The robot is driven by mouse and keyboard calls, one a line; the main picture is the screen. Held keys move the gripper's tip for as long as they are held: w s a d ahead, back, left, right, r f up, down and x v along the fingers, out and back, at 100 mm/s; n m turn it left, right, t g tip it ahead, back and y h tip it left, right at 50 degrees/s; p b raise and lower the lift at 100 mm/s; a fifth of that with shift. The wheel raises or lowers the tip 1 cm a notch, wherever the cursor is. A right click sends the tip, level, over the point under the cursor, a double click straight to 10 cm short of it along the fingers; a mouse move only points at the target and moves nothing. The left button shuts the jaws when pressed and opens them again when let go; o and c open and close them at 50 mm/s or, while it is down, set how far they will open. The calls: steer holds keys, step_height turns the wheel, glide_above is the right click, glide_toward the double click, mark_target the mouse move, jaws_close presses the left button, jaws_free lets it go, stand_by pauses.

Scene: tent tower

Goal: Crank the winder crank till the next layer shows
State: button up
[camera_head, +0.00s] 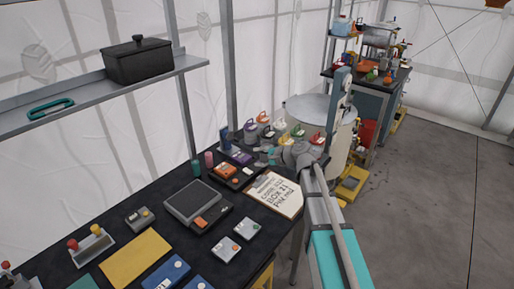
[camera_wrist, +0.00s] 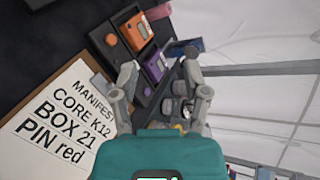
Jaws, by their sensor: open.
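I cannot make out the winder crank for certain in either view. In the wrist view my gripper (camera_wrist: 160,70) is open, with its two grey fingers spread and nothing held between them. Beyond the fingers are a purple box with a small display (camera_wrist: 155,69) and several grey round pots (camera_wrist: 177,106). In the head view my arm reaches from the lower right to the table's right end, beside the manifest board (camera_head: 274,196). The fingertips are hard to tell there. A blue-grey upright device (camera_head: 340,95) stands behind my arm; its details are too small to read.
The dark table (camera_head: 95,225) carries a grey box (camera_head: 197,203), a yellow plate (camera_head: 135,258) and several small button boxes. Pots with coloured handles crowd its far right end. A shelf (camera_head: 95,95) holds a black lidded pot (camera_head: 138,60). The floor at right is clear.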

steer(key=s+d+f+n+g+h+b, duration=0.25)
steer(key=s+d+f+n+h, duration=0.25)
steer(key=s+d+f, duration=0.4)
steer(key=s+d+f+n+g+h+b, duration=0.2)
steer(key=s+d+f+n+g+h, duration=0.25)
steer(key=s, duration=0.65)
steer(key=s+d+f+h+b, duration=0.1)
steer(key=s+d+f+b, duration=0.1)
steer(key=f+b, duration=0.6)
steer(key=s+d+f+n+h+b, duration=0.1)
steer(key=s+f+b, duration=0.2)
steer(key=f+b, duration=0.6)
step_height(320, 180, down, 3)
steer(key=shift+d+r+b, duration=0.2)
steer(key=shift+d+b, duration=0.1)
steer(key=shift+d, duration=0.05)
steer(key=shift+n, duration=0.25)
steer(key=shift+d, duration=0.15)
